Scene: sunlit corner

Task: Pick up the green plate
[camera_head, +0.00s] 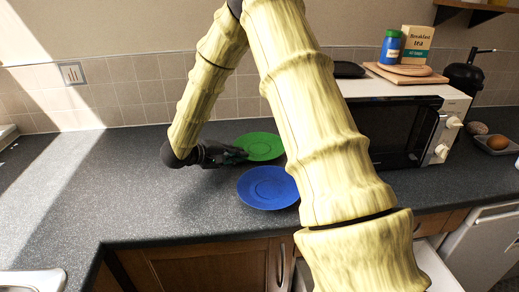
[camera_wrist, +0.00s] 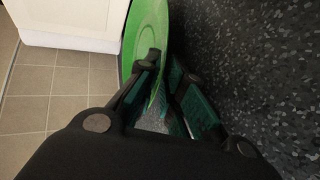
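The green plate (camera_head: 262,146) lies on the dark counter, behind the blue plate, and is partly covered by my arm link at its right. My gripper (camera_head: 240,154) is low over the counter at the plate's left edge, pointing right. In the wrist view the green plate (camera_wrist: 147,27) shows nearly edge-on, and its rim reaches in between the fingers of my gripper (camera_wrist: 165,63). A gap shows between the finger pads, so the gripper looks open around the rim. I cannot tell whether either finger touches the plate.
A blue plate (camera_head: 267,188) lies just in front of the green one. A microwave (camera_head: 398,125) stands to the right, with boards, a blue jar (camera_head: 390,47) and a tea box (camera_head: 417,44) on top. A tiled wall is behind. The counter at left is clear.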

